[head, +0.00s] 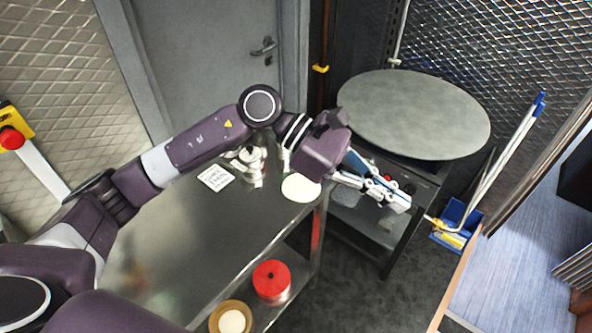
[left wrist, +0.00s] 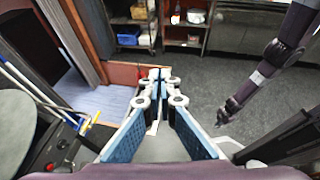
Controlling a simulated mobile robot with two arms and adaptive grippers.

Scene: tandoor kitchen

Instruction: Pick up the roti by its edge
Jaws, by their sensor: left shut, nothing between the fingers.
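A pale round flat disc (head: 300,188), which looks like the roti, lies at the far right corner of the steel table (head: 180,240) in the head view. My left forearm and wrist pass just above and beside it. My left gripper (head: 402,203) is shut and empty, reaching out to the right past the table edge, apart from the disc. In the left wrist view its blue-padded fingers (left wrist: 157,78) meet with nothing between them. My right gripper (left wrist: 224,115) shows small and dark in the left wrist view, low over the floor; its jaws are too small to read.
A large round grey-green top (head: 413,113) stands beyond a dark cart (head: 385,225). A steel pot (head: 250,160) and a printed card (head: 216,177) sit on the table. A red round container (head: 272,280) is on the lower shelf. A blue bin with poles (head: 455,225) stands right.

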